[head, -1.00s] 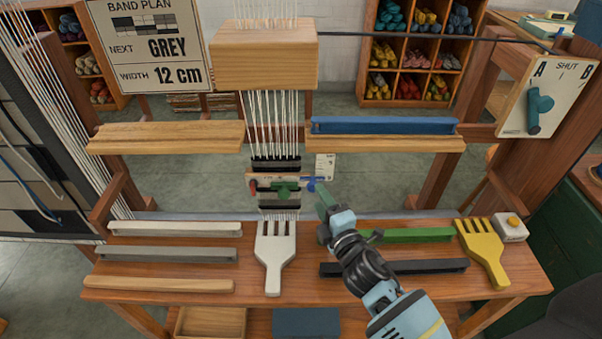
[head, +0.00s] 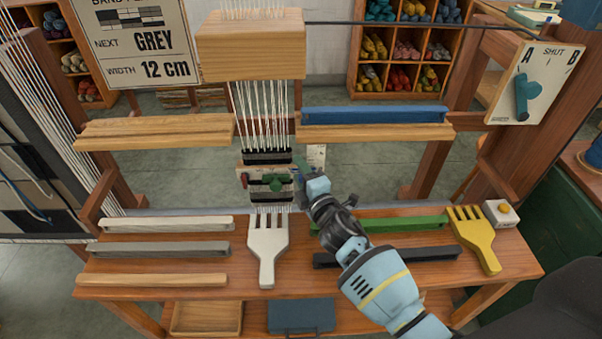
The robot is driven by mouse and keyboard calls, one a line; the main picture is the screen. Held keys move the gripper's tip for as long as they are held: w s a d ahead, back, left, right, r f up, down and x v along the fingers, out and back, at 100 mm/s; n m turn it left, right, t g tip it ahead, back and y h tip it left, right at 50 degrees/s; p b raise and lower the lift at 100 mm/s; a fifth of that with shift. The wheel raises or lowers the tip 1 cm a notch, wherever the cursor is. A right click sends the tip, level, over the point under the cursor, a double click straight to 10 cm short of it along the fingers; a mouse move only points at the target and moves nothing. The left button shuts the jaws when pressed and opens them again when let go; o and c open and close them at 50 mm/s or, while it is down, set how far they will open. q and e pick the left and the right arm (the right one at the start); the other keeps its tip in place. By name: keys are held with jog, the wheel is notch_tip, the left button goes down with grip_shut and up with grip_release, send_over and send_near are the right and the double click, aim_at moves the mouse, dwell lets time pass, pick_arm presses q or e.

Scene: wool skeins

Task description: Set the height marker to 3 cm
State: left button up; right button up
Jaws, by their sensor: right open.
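A narrow wooden bar (head: 245,168) lies across the woven band (head: 265,158) on the warp threads. A red piece (head: 244,181) is at its left end and a green piece (head: 276,184) near its middle. My right gripper (head: 297,188) is open at the right end of the bar, close to the green piece. It hides the bar's right end and the blue piece there. I cannot tell whether the fingers touch anything. No scale reading is legible, and I cannot tell which piece is the height marker. My left gripper is not in view.
A white fork-shaped beater (head: 267,245) and a yellow one (head: 477,240) lie on the bench (head: 255,292). Several sticks lie there too, including a green one (head: 390,224) and a black one (head: 400,256). A wooden block (head: 250,45) hangs above the band.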

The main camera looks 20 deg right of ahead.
grip_shut()
jog(key=shift+r, duration=0.1)
notch_tip(320, 180, up, 3)
jog(key=shift+f+p, duration=0.1)
jog(key=shift+p, duration=1.05)
grip_release()
jog(key=s, duration=0.7)
jog(key=shift+s+d+p, duration=0.3)
jog(key=shift+s+d, duration=0.1)
jog(key=shift+d, duration=0.05)
